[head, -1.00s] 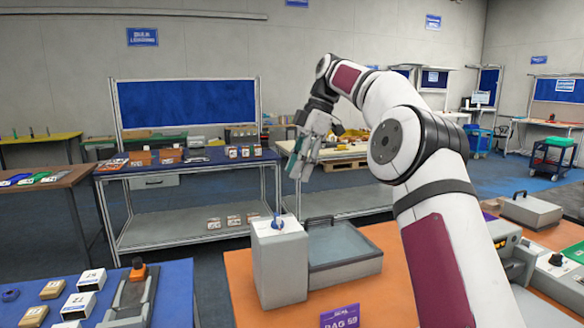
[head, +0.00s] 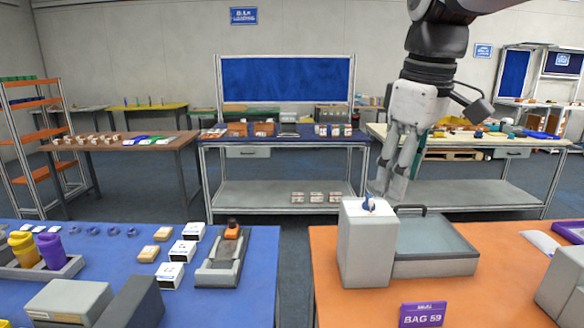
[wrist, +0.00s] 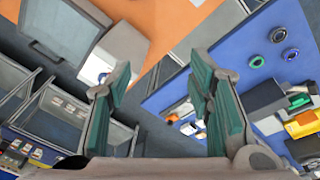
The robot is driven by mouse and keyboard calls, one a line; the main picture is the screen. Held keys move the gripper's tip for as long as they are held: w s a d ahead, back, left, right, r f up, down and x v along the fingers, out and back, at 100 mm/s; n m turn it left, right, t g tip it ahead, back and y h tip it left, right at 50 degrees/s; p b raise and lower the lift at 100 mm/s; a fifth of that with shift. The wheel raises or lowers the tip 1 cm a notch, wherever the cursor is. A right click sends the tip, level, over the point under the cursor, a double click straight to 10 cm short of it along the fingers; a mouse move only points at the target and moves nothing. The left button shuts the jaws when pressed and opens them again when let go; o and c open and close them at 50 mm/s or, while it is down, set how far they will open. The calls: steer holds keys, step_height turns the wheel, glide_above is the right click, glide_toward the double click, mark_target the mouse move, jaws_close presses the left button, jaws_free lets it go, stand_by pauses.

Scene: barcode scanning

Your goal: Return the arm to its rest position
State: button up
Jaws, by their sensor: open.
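My gripper (head: 392,190) hangs pointing down in the head view, above and just behind a grey box-shaped device (head: 366,246) with a blue knob (head: 368,204) on top. The tips look close to the device in the picture; I cannot tell the exact gap. In the wrist view my gripper (wrist: 158,85) shows two green-padded fingers spread apart with nothing between them. My arm comes in from the top right of the head view.
A grey tray with a handle (head: 432,262) stands beside the device on the orange table (head: 480,305). A purple BAG 59 sign (head: 422,315) is in front. A blue table (head: 215,305) with white boxes (head: 170,274) and a scanner-like device (head: 222,258) is left. A gap separates the tables.

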steer(key=s+d+f+m+t, duration=0.1)
steer(key=s+f+m, duration=0.3)
steer(key=s, duration=0.6)
steer(key=s+d+f+m+t, duration=0.1)
steer(key=s+f+m, duration=0.3)
steer(key=s+f, duration=0.5)
steer(key=shift+s+d, duration=0.2)
steer(key=shift+s, duration=0.3)
